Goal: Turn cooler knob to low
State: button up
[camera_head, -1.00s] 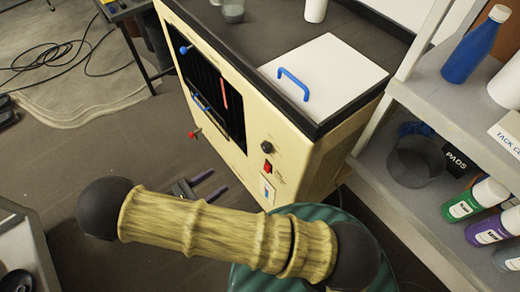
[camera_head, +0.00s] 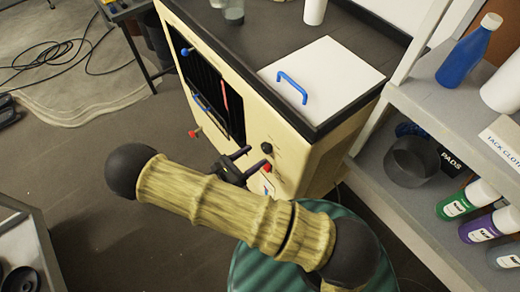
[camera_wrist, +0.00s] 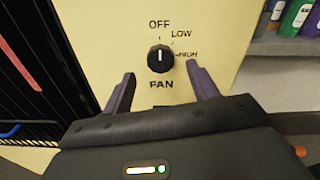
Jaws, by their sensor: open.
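The cooler (camera_head: 290,155) is a cream cabinet with a dark top and a black grille. Its black round knob (camera_head: 267,148) is on the front panel in the head view. In the wrist view the knob (camera_wrist: 160,58) sits among the labels OFF, LOW, HIGH and FAN. Its white mark points up, toward OFF. My gripper (camera_head: 258,158) is just in front of the panel, close to the knob. In the wrist view its two purple-grey fingers (camera_wrist: 162,90) are spread, one on each side below the knob, with nothing between them. I cannot tell if they touch the panel.
A red switch (camera_head: 267,168) is below the knob, partly behind my gripper. A white lid (camera_head: 335,75) with a blue handle (camera_head: 292,86) is on the cooler top. A shelf (camera_head: 440,110) with bottles stands at the right. Open floor lies at the left.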

aim_at(264, 150)
jog(key=shift+x, duration=1.85)
jog(key=shift+c, duration=0.2)
jog(key=c, duration=0.9)
jog(key=shift+c, duration=0.2)
